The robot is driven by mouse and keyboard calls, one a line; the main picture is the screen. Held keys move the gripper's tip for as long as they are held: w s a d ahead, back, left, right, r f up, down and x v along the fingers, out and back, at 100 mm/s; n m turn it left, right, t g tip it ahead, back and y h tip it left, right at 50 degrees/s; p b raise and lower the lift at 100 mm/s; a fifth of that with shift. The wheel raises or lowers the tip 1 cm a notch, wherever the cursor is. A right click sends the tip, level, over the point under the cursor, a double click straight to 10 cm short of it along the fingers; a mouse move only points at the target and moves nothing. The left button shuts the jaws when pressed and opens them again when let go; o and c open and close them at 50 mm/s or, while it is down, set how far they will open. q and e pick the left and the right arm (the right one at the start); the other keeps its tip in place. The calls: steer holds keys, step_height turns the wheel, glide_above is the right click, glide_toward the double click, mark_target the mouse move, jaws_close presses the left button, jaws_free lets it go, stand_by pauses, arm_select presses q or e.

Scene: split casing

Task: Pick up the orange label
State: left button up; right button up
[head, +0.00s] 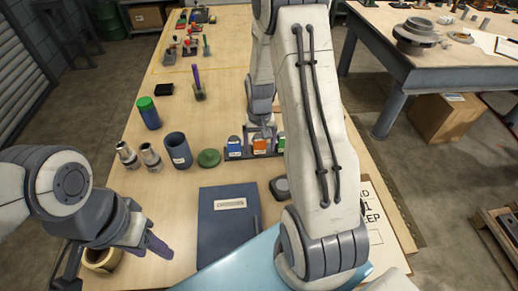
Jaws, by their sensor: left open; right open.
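The orange label (259,147) sits in the middle of a dark holder (240,157), between a blue label (234,143) and a green one (281,143). My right gripper (262,129) is just above and behind the orange label, pointing down. It is open, and its fingers are small in the picture, so I cannot tell whether they touch anything. My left gripper (156,244) is open and empty-looking at the lower left, far from the label, beside a yellowish tape roll (101,260).
Left of the holder stand a green lid (209,158), a dark blue cup (178,150), metal fittings (150,156) and a green-capped bottle (148,113). A dark blue binder (226,228) lies in front. My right arm hides much of the table's right side.

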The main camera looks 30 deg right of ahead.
steer(key=shift+c, duration=0.6)
jaws_close()
